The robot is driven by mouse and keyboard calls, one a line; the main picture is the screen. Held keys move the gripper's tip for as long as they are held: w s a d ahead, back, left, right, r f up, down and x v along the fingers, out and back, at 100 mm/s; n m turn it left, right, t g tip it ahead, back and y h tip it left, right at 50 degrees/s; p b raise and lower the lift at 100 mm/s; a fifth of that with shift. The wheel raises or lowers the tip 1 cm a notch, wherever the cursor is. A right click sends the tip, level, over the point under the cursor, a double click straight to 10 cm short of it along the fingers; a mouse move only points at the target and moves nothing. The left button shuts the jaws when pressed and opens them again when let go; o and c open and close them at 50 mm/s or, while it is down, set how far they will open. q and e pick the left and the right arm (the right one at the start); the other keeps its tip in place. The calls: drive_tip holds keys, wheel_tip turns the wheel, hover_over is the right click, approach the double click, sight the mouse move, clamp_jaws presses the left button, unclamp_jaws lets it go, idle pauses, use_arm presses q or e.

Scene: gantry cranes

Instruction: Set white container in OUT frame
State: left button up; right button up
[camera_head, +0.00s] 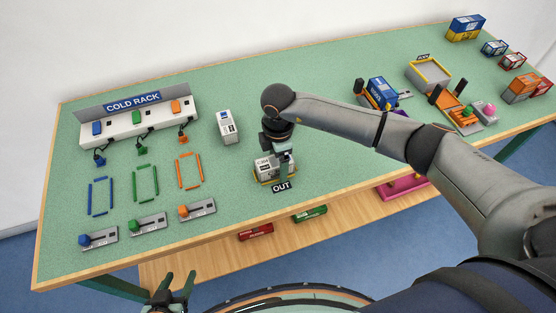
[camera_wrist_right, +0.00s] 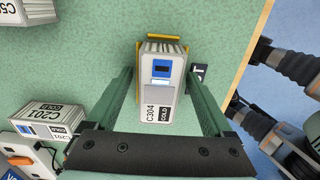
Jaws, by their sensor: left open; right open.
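A white container marked C304 COLD (camera_wrist_right: 160,85) sits in the yellow OUT frame (camera_wrist_right: 163,39), beside the black OUT label (camera_head: 281,187). In the head view the white container (camera_head: 268,170) is partly hidden by my right gripper (camera_head: 284,162). My right gripper (camera_wrist_right: 160,75) is open, with one finger on each side of the container and small gaps showing. My left gripper (camera_head: 173,290) is open and empty at the bottom edge of the head view, off the table's front edge.
Another white container (camera_head: 228,127) stands to the left. The cold rack (camera_head: 140,124), blue, green and orange floor frames and several small control boxes are at the left. A tray (camera_head: 428,75), vehicles and coloured containers stand at the right. Green table is free between.

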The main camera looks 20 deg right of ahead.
sight(277, 160)
drive_tip(key=shift+r, duration=0.5)
wheel_tip(277, 160, up, 11)
drive_tip(key=shift+r, duration=0.15)
